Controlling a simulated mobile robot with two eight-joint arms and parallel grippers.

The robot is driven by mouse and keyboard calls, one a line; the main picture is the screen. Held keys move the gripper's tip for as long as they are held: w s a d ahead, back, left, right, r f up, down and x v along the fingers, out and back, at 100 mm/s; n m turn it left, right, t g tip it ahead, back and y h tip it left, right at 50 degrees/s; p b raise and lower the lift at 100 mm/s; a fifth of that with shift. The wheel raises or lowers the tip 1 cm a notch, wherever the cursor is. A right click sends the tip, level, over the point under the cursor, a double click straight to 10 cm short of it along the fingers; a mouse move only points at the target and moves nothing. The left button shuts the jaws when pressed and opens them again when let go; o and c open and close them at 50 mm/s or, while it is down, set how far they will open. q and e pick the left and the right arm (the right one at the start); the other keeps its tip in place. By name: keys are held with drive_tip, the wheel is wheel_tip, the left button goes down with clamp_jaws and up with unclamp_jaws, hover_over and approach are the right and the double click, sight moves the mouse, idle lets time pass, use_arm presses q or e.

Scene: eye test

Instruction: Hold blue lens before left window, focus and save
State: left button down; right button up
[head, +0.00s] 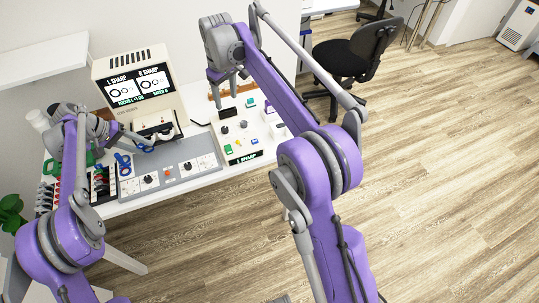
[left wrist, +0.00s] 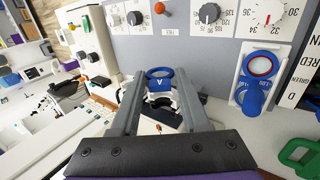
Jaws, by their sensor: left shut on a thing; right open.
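My left gripper (head: 141,143) is shut on a blue lens (left wrist: 160,72). In the left wrist view the lens's blue ring shows between the fingertips of the left gripper (left wrist: 160,84). In the head view it is held above the desk, below and in front of the cream tester (head: 120,82). I cannot tell whether it lines up with a window; the windows are not clear. The tester's two screens (head: 138,86) read L SHARP and R SHARP, with a focus line below. My right gripper (head: 228,98) is open and empty above the white control box (head: 240,131), whose front reads L SHARP.
Green and red handled lenses stand in racks at the desk's left (head: 54,166). A black chair (head: 350,55) stands behind, with open floor at right.

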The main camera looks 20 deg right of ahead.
drive_tip(key=s+d+m+t, duration=0.1)
drive_tip(key=s+d+m, duration=0.1)
drive_tip(key=s, duration=1)
drive_tip(key=s+d+m+t, duration=0.1)
drive_tip(key=s+t, duration=0.1)
drive_tip(key=s, duration=1.1)
drive_tip(key=shift+d+f+m, duration=0.4)
drive_tip(key=shift+f, duration=0.05)
drive_tip(key=shift+w, duration=0.1)
clamp_jaws()
idle(1.5)
